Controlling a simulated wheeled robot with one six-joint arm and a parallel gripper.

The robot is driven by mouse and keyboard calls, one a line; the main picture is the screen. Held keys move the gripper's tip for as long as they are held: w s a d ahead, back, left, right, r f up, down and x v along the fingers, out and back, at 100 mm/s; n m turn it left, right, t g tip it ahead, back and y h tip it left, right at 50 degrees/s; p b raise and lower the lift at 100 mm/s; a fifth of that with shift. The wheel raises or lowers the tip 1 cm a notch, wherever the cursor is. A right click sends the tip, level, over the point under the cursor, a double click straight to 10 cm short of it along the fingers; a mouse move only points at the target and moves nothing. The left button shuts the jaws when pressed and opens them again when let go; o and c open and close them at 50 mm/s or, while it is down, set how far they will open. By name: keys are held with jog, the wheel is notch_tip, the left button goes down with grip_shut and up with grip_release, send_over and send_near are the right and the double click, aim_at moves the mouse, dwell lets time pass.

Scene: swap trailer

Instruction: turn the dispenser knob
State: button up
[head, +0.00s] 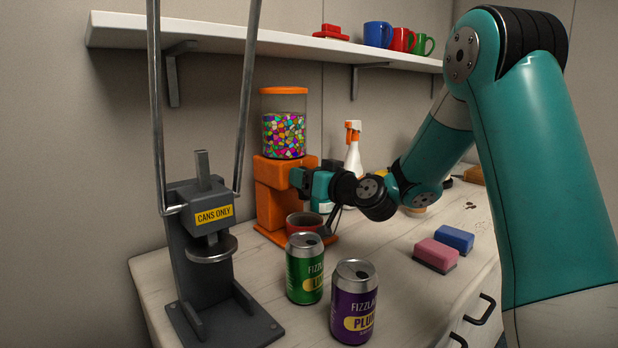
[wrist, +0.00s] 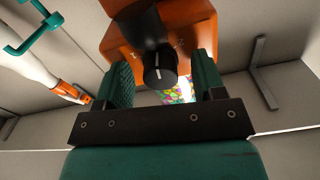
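The orange candy dispenser (head: 270,200) stands at the back of the counter, with a clear jar of coloured candy on top. Its body also shows in the wrist view (wrist: 196,28). The black dispenser knob (wrist: 160,70) has a pale line on its face. My gripper (wrist: 162,64) is open, with one teal finger on each side of the knob and a visible gap to both. In the head view my gripper (head: 298,179) is at the dispenser's front and hides the knob. I cannot tell how deep the knob sits between the fingers.
A reddish bowl (head: 304,222) sits at the dispenser's foot. A green can (head: 304,280), a purple can (head: 353,312) and a grey can crusher (head: 207,240) stand in front. A spray bottle (head: 353,160) is behind my wrist. Pink (head: 435,255) and blue (head: 455,239) sponges lie to the right.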

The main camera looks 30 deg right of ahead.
jog(key=shift+s, duration=0.1)
jog(key=s+d+b, duration=0.3)
jog(key=s+b, duration=0.6)
jog(key=s, duration=0.8)
jog(key=shift+d, duration=0.15)
jog(key=shift+c, duration=0.2)
